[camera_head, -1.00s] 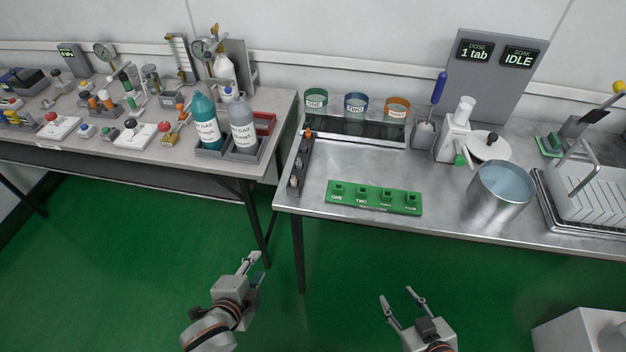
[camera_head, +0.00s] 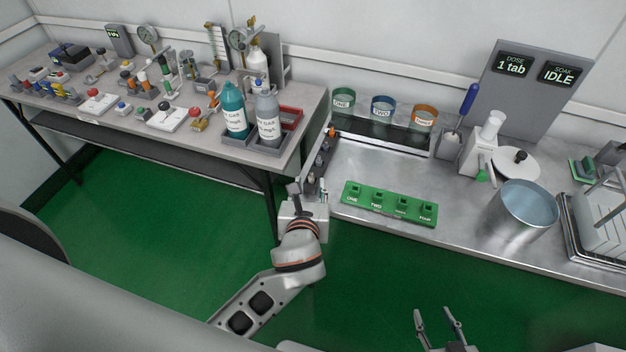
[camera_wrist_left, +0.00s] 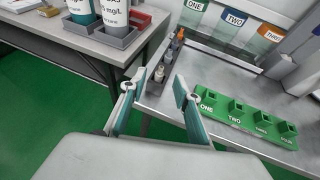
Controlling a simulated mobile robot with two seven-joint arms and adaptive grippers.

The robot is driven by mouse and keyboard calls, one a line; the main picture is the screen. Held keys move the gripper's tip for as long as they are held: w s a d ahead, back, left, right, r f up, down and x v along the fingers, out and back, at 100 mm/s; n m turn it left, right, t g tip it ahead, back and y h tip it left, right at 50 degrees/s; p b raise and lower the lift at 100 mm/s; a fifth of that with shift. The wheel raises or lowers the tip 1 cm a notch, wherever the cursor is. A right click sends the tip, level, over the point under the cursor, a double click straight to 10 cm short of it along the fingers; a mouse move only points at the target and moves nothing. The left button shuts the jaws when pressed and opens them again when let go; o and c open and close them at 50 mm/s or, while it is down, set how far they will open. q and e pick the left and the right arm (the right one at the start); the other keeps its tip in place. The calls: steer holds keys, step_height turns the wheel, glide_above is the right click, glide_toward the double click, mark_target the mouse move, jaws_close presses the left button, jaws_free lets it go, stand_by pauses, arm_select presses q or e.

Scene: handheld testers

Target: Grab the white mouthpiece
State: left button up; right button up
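A dark narrow rack (camera_head: 313,172) lies along the left edge of the metal table and holds several small upright pieces. In the left wrist view, a pale, whitish piece (camera_wrist_left: 159,74) stands near the rack's near end; it may be the white mouthpiece, but it is too small to be sure. An orange piece (camera_wrist_left: 180,34) stands at the far end. My left gripper (camera_head: 309,188) is at the near end of the rack. In the left wrist view its fingers (camera_wrist_left: 155,92) are apart, with nothing between them. My right gripper (camera_head: 433,312) is open and empty over the floor.
A green four-socket holder (camera_head: 390,204) marked ONE to FOUR lies right of the rack. Labelled cups (camera_head: 383,108) stand behind, and a metal pot (camera_head: 521,212) stands at right. The left table carries gas bottles (camera_head: 268,118). A gap separates the two tables.

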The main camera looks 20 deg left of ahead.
mark_target(312, 176)
arm_select(q)
steer(key=shift+b+x, duration=0.3)
steer(key=shift+x, duration=2.1)
steer(key=c, duration=0.8)
steer(key=shift+r, duration=0.1)
